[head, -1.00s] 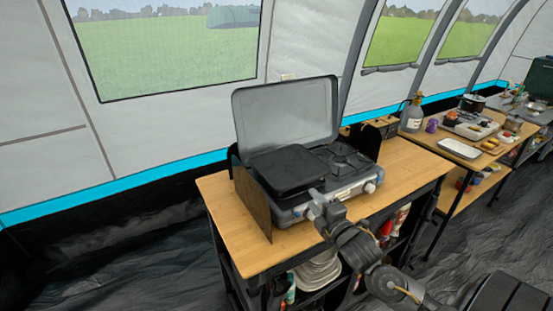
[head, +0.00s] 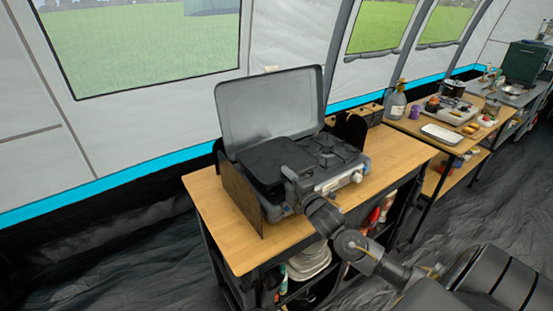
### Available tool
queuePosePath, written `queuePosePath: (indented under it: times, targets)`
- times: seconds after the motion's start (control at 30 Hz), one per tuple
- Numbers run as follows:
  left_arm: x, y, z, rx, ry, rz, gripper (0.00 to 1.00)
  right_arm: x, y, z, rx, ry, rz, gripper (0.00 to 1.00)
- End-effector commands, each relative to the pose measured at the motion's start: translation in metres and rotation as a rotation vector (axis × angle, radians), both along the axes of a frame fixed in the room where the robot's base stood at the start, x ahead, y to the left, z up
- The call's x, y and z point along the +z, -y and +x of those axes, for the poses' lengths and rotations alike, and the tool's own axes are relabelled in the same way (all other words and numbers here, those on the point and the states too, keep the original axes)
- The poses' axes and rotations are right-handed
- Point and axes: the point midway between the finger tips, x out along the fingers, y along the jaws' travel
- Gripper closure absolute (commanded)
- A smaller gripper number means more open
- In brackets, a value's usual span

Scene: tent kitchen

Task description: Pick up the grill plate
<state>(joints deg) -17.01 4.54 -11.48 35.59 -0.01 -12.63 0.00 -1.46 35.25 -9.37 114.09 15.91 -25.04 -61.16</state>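The black square grill plate (head: 272,160) lies on the left burner of a two-burner camping stove (head: 330,184), whose grey lid (head: 270,102) stands open behind it. My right gripper (head: 288,177) is at the front right edge of the plate. It covers a little of that edge and of the stove's front. The fingers are small and seen from behind, so I cannot tell whether they are open or touch the plate. The plate still lies flat on the stove. My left gripper is not in view.
The stove stands on a wooden table (head: 214,204) with dark wind guards (head: 240,198) at its sides. Shelves below hold plates (head: 310,262) and bottles. To the right, another table carries a white tray (head: 442,134), a spray bottle (head: 395,104) and food. The table's left end is bare.

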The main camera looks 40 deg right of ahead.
Motion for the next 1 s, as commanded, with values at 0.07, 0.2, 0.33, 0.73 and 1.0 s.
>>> queuePosePath:
  times: [0.07,0.2,0.33,0.73,1.0]
  targets:
    - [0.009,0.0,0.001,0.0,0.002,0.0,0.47,0.006,0.003,0.011,-0.002,0.002,0.0,0.64]
    - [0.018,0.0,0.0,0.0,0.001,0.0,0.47,0.006,0.007,0.032,-0.002,0.001,0.0,0.64]
    - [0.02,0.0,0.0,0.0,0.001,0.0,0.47,0.004,0.008,0.044,-0.002,0.0,0.0,0.64]
    - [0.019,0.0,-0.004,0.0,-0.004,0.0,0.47,0.003,0.008,0.047,-0.001,0.0,0.0,0.79]
    - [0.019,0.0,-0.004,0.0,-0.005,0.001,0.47,0.002,0.008,0.047,-0.001,-0.002,0.0,1.0]
